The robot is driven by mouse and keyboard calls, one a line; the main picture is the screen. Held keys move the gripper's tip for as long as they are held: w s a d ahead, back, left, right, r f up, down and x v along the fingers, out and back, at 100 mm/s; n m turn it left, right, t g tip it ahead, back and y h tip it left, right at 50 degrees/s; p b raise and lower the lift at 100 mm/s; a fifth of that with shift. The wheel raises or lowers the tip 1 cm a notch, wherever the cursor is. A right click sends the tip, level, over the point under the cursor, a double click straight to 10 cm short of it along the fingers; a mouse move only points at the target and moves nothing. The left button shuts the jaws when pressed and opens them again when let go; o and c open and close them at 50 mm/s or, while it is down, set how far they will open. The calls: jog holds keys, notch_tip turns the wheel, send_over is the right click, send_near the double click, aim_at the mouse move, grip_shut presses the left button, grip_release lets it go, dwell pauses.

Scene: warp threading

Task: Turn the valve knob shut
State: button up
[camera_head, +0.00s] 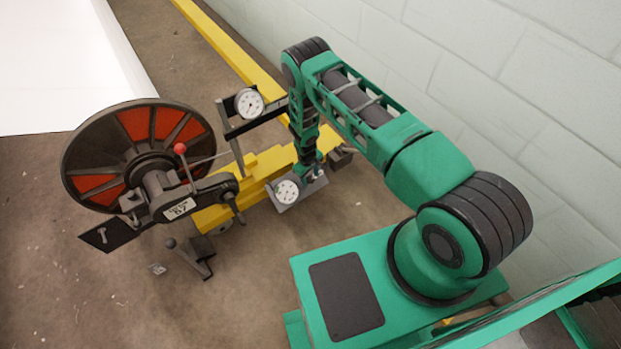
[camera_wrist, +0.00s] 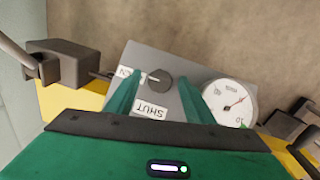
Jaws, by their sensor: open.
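The valve knob (camera_wrist: 160,87) is small, round and dark, on a grey panel (camera_wrist: 188,72). A pale mark on the knob points left, toward a partly hidden label ending in N. A SHUT label (camera_wrist: 151,110) is below the knob in the wrist view. My gripper (camera_wrist: 159,80) is open, with its green fingers on either side of the knob in that view. I cannot tell whether they touch it. In the head view my gripper (camera_head: 309,173) points down over the panel (camera_head: 312,190), and the knob is hidden there.
A white gauge (camera_wrist: 230,102) sits beside the knob; it also shows in the head view (camera_head: 287,191). Another gauge (camera_head: 249,103) stands on a dark bracket near my arm. A large reel (camera_head: 140,155) is left of the yellow beam (camera_head: 262,172). A block wall (camera_head: 480,70) stands behind.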

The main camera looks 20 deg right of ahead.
jog(key=c, duration=1)
jog(key=shift+c, duration=0.2)
jog(key=shift+a, duration=0.1)
jog(key=n, duration=0.1)
jog(key=n+t+h, duration=0.1)
jog(key=n+h, duration=0.1)
jog(key=n, duration=0.1)
jog(key=shift+s+a+t, duration=0.2)
jog(key=shift+a+t, duration=0.05)
jog(key=shift+t, duration=0.05)
jog(key=n+t, duration=0.1)
jog(key=n, duration=0.1)
jog(key=n+t+h, duration=0.1)
jog(key=n, duration=0.1)
jog(key=shift+s+f+h, duration=0.15)
jog(key=shift+h, duration=0.15)
jog(key=n+t, duration=0.1)
jog(key=n, duration=0.1)
jog(key=n+t, duration=0.1)
jog(key=n, duration=0.1)
jog(key=shift+s+f+t, duration=0.15)
jog(key=shift+s+t, duration=0.05)
jog(key=shift+t, duration=0.2)
jog(key=shift+s+f+n+t, duration=0.1)
jog(key=shift+n+t, duration=1)
jog(key=shift+n, duration=0.9)
